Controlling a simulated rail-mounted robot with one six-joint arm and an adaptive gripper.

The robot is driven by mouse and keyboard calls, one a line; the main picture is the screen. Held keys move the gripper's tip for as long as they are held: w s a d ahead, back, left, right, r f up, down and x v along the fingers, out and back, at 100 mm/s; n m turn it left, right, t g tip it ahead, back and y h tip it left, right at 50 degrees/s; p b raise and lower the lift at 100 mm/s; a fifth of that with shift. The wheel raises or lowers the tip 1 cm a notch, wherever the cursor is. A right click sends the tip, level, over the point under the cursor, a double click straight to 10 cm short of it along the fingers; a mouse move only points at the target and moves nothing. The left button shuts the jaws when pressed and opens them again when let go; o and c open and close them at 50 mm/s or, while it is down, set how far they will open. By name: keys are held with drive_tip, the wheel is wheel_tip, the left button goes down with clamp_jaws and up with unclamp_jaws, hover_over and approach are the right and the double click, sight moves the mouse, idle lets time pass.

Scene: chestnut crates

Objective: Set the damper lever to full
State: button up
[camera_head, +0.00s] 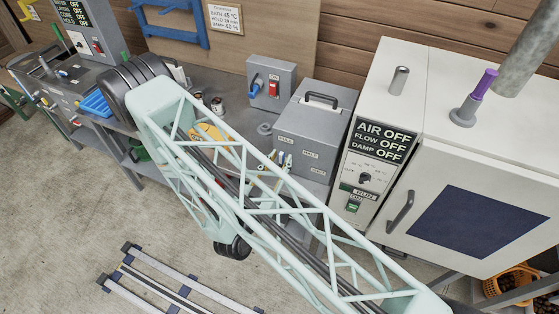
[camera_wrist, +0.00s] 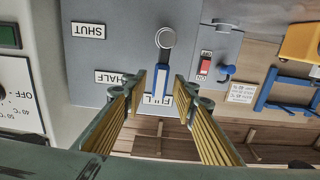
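The HALF label (camera_wrist: 110,77) and SHUT label (camera_wrist: 88,31) sit to the left on the grey panel (camera_wrist: 120,50). My gripper (camera_wrist: 160,83) has its two yellow-padded fingers on either side of the lever, with a visible gap on each side. In the head view the grey damper box (camera_head: 325,112) stands behind my arm, which partly hides the lever area.
A switch box (camera_head: 271,84) with a red switch and blue knob stands left of the damper box. The white cabinet (camera_head: 385,125) at right reads AIR OFF, FLOW OFF, DAMP OFF. A sign (camera_head: 225,18) hangs on the wall. Rails (camera_head: 170,290) lie on the floor.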

drive_tip(key=shift+s, duration=0.1)
drive_tip(key=v, duration=1.1)
drive_tip(key=shift+s+a, duration=0.2)
drive_tip(key=shift+s, duration=0.1)
idle(0.6)
drive_tip(key=shift+r, duration=0.1)
idle(0.6)
